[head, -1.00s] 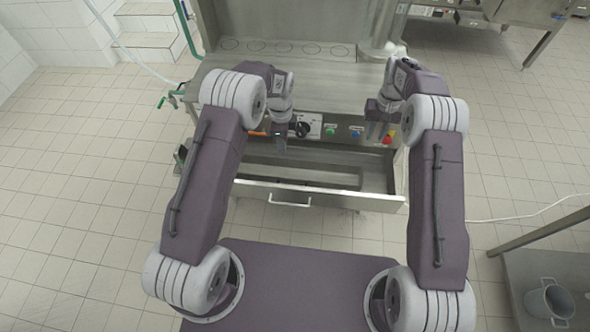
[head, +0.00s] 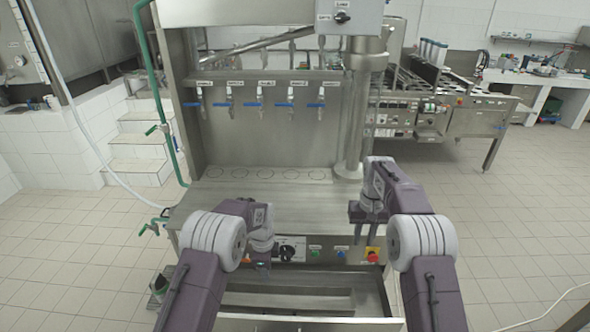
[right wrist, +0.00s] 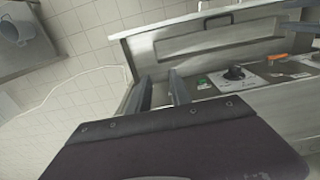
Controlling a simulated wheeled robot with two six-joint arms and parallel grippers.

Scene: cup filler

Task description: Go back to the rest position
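The cup filler (head: 250,130) stands in front of me, a steel machine with several blue-handled taps (head: 260,104) over a worktop with ring marks (head: 290,173). My left gripper (head: 262,268) points down in front of the control panel, left of the black knob; its finger gap is too small to judge. My right gripper (head: 365,238) hangs near the panel's right end. In the right wrist view its two fingers (right wrist: 160,93) stand apart with nothing between them, so it is open.
An open steel drawer (head: 300,322) lies below the panel, between my arms. A red emergency button (head: 373,255) is close to my right gripper. A green pipe (head: 160,110) runs up the left side. Tiled floor (head: 510,215) is clear to the right.

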